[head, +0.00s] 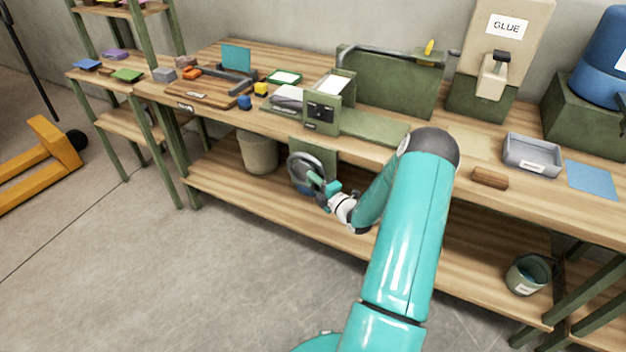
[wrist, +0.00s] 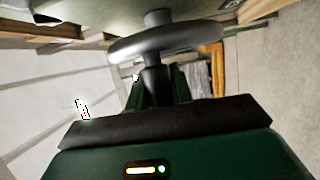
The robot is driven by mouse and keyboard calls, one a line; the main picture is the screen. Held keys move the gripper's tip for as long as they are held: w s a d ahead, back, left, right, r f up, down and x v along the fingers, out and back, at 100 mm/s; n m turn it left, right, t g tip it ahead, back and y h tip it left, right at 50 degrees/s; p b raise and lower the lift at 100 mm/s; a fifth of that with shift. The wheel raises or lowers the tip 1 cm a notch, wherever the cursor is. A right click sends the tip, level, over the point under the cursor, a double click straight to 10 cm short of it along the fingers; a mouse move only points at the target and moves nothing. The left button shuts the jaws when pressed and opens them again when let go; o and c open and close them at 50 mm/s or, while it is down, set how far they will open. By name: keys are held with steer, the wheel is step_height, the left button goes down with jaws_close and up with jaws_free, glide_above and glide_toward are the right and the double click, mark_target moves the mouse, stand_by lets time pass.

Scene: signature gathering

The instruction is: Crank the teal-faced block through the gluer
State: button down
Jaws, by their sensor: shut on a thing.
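The grey handwheel (head: 303,173) is on a green panel under the front edge of the bench. My gripper (head: 327,188) is at its right side, shut on the crank handle; in the wrist view, the wheel (wrist: 165,40) is straight ahead with a dark post below it. The fingertips are hard to make out. Above the wheel stands a green machine (head: 322,112) with white paper (head: 334,84) in its top; it may be the gluer. I cannot tell which block is the teal-faced one. A teal panel (head: 236,57) stands upright on the bench at the left.
A GLUE-labelled dispenser (head: 495,75) stands at the back right. A grey tray (head: 531,154), a brown block (head: 490,178) and a blue sheet (head: 591,179) lie on the right of the bench. A beige bin (head: 258,153) is on the lower shelf. The floor in front is clear.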

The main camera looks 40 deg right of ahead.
steer(key=shift+w+a, duration=0.1)
steer(key=shift+w, duration=0.05)
stand_by(0.3)
steer(key=c, duration=1.2)
jaws_free()
steer(key=shift+c, duration=0.2)
steer(key=s+f, duration=0.1)
steer(key=s, duration=1.3)
steer(key=shift+s, duration=0.1)
